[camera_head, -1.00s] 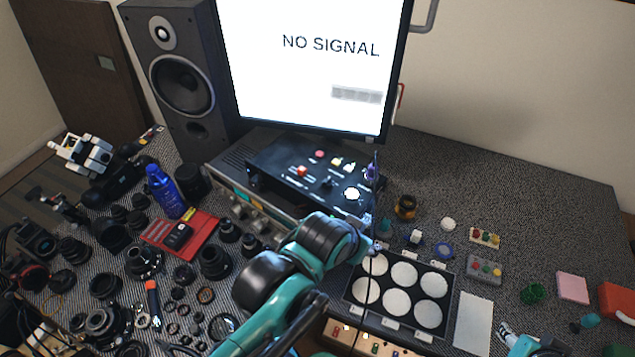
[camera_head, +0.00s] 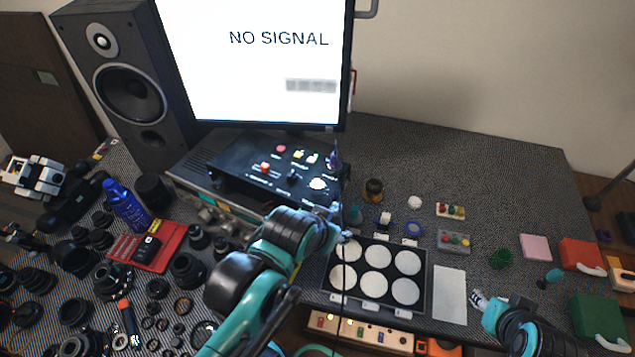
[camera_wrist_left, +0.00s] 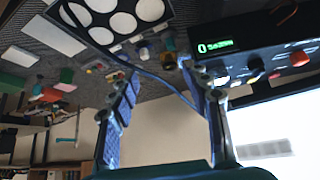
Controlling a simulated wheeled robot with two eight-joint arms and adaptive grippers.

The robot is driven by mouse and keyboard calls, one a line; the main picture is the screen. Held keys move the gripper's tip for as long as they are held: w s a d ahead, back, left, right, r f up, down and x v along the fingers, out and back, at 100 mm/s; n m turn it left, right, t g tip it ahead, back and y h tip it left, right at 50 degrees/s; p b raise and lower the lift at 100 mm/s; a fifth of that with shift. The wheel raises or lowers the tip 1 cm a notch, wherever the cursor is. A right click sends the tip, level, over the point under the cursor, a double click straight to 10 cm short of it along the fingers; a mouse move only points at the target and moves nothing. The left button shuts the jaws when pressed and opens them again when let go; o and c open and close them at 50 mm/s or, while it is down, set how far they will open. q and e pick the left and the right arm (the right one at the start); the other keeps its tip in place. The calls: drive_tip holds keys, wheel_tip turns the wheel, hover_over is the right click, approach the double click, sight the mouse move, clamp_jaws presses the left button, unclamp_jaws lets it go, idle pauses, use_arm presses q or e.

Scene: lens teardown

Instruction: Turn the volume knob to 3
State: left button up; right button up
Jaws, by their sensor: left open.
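The black control box (camera_head: 262,165) sits on a silver amplifier below the monitor. Its top carries a red button, small switches, a black knob (camera_head: 292,176) and a white round knob (camera_head: 318,184). I cannot read which is the volume knob. The left wrist view shows the box's green display (camera_wrist_left: 215,46), starting with a 0, and several knobs. My left gripper (camera_head: 336,222) is beside the box's right front corner. Its fingers (camera_wrist_left: 160,78) are spread and empty in the left wrist view, apart from the knobs. My right gripper (camera_head: 480,299) is low at the right; its jaws are unclear.
A tray of white discs (camera_head: 328,262) lies in front of my left gripper. Small jars and button boxes (camera_head: 453,241) stand to its right. Lens parts and a red mat (camera_head: 122,247) crowd the left. The table's back right is clear.

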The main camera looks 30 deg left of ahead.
use_arm(q)
drive_tip(key=w+a+r+n+g, duration=0.3)
drive_tip(key=w+a+r+n, duration=0.1)
drive_tip(key=w+n, duration=0.25)
drive_tip(key=n+g, duration=0.4)
drive_tip(key=n, duration=0.4)
hover_over(318, 185)
drive_tip(key=shift+d+r+p, duration=0.15)
drive_tip(key=shift+r+p, duration=0.15)
drive_tip(key=shift+r, duration=0.15)
drive_tip(key=shift+w+f+n, duration=0.1)
drive_tip(key=shift+w+n, duration=0.05)
drive_tip(key=shift+n, duration=0.2)
drive_tip(key=shift+a+f, duration=0.2)
drive_tip(key=shift+f, duration=0.1)
wheel_tip(318, 185, down, 7)
drive_tip(key=b, duration=0.2)
drive_tip(key=shift+b, duration=0.4)
drive_tip(key=shift+c, duration=0.3)
drive_tip(key=c, duration=1.1)
